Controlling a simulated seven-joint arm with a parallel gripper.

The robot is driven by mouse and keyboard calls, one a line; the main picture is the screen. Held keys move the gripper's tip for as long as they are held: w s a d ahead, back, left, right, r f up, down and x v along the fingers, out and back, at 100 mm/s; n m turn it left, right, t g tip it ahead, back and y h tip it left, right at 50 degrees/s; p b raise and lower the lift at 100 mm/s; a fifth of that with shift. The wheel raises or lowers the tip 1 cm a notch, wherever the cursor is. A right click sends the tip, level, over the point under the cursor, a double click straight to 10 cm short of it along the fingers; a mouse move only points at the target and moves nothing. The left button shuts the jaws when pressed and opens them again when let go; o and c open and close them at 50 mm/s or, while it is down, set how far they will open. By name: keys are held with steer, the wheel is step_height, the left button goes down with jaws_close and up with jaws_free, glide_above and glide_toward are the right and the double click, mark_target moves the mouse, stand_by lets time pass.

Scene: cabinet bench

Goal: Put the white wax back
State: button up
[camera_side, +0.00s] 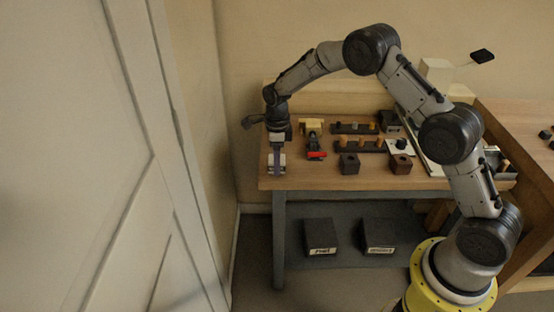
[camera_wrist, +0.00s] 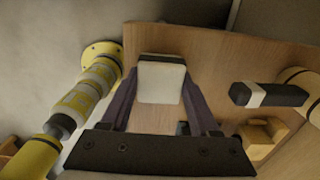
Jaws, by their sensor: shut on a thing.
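The white wax (camera_wrist: 162,82) is a pale block with a dark edge at its far end in the wrist view. My gripper (camera_wrist: 160,92) has its two purple fingers on either side of it and is shut on it. In the side view my gripper (camera_side: 277,163) points down at the left end of the bench top, with the white wax (camera_side: 270,160) showing pale beside the fingers. It is low over the wood; I cannot tell whether it touches the bench. The fingers hide part of it.
Right of my gripper on the bench (camera_side: 325,181) are a yellow wooden piece (camera_side: 311,125), a red and black object (camera_side: 316,153), racks of pegs (camera_side: 358,146) and dark blocks (camera_side: 349,164). Two labelled dark bins (camera_side: 320,236) sit below.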

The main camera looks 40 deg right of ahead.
steer(key=shift+f, duration=0.35)
stand_by(0.6)
steer(key=o, duration=1.3)
steer(key=shift+r, duration=0.15)
steer(key=shift+r, duration=3.4)
